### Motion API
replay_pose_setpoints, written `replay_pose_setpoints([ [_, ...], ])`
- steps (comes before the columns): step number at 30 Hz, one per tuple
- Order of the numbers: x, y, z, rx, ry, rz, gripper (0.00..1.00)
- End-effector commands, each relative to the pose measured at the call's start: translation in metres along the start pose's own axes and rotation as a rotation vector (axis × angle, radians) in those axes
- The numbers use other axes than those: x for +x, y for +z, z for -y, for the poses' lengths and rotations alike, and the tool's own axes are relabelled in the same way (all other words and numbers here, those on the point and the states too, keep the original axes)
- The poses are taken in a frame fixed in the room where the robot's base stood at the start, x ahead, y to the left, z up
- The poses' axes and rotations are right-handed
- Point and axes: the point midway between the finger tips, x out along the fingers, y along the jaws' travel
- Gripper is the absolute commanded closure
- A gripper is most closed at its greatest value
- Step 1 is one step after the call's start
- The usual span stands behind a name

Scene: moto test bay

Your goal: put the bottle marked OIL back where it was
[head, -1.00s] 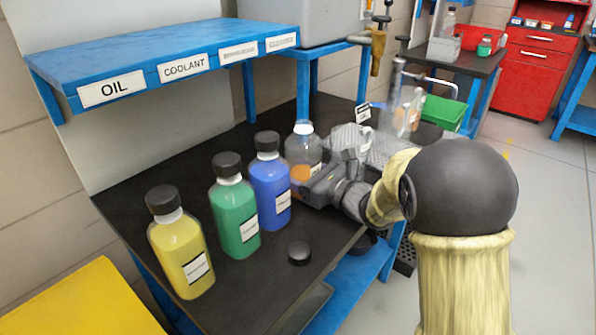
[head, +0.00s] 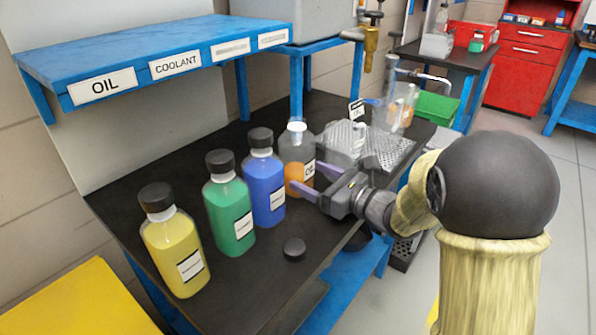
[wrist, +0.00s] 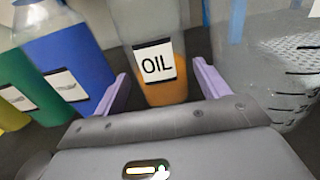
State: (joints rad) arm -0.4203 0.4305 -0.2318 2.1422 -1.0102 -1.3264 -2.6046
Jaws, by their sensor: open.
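The clear bottle marked OIL (head: 296,154) stands upright on the dark bench, right of the blue bottle. It has orange liquid in its lower part and a white top with no black cap on it. In the wrist view its OIL label (wrist: 157,66) faces me. My gripper (head: 310,178) is open, its purple fingers pointing at the bottle from the front right. In the wrist view the fingers (wrist: 160,88) show left and right of the bottle's lower part; I cannot tell whether they touch it. A sign reading OIL (head: 101,87) is on the blue shelf's front edge.
Blue (head: 264,185), green (head: 230,208) and yellow (head: 174,246) bottles stand in a row to the left. A loose black cap (head: 293,249) lies near the bench's front edge. A clear jug (head: 401,108) stands behind right, beside a metal grating. The blue shelf's top (head: 140,52) is bare.

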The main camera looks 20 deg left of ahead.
Motion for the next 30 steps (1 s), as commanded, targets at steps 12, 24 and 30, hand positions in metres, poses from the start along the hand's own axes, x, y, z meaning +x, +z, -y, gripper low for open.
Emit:
replay_pose_setpoints([
  [12, -0.057, 0.000, 0.000, -0.001, -0.001, 0.001, 0.26],
  [24, -0.058, 0.000, 0.000, -0.001, 0.000, 0.000, 0.26],
  [30, -0.058, 0.000, 0.000, -0.001, 0.000, 0.000, 0.26],
])
